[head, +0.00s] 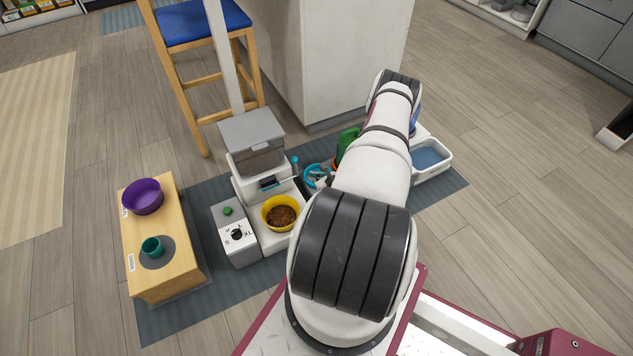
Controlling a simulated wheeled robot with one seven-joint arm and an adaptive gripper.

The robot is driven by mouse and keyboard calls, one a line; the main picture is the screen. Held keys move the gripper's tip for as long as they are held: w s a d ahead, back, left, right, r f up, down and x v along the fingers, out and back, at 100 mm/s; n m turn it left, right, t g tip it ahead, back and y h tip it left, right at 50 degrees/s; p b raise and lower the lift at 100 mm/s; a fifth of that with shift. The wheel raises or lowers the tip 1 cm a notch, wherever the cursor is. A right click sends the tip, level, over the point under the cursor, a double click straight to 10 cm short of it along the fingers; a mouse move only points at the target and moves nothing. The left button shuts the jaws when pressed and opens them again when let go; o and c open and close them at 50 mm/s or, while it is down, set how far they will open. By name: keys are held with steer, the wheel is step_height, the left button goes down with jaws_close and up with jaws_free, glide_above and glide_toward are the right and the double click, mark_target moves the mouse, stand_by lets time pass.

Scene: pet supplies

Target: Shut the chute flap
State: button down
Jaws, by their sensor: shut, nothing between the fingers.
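The feeder (246,190) is a white unit with a grey lid (250,126) and a see-through hopper (260,160). Its chute flap (270,184) looks like a small dark blue piece on the front, above a yellow bowl (270,225) of brown kibble. The flap is too small to tell how far it stands open. My gripper (318,181) shows only in small part, to the right of the flap and apart from it, in front of a light blue bowl (311,170). It looks shut and empty. My arm hides part of the area to the right.
A control box (234,237) with a green button and a dial stands left of the yellow bowl. A wooden stand (166,281) holds a purple bowl (143,196) and a teal cup (152,247). A green item (347,138) and a pale tray (432,160) lie right, on the blue-grey mat (176,325).

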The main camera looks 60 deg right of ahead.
mark_target(296, 167)
steer(key=w+d+b, duration=0.1)
steer(key=w, duration=0.1)
steer(key=w+d+f, duration=0.1)
steer(key=w, duration=0.1)
steer(key=w+f+b, duration=0.1)
steer(key=w, duration=0.2)
steer(key=shift+d+b, duration=0.35)
steer(key=shift+d, duration=0.05)
steer(key=shift+w+r, duration=0.1)
steer(key=shift+w, duration=0.05)
steer(key=shift+r, duration=0.1)
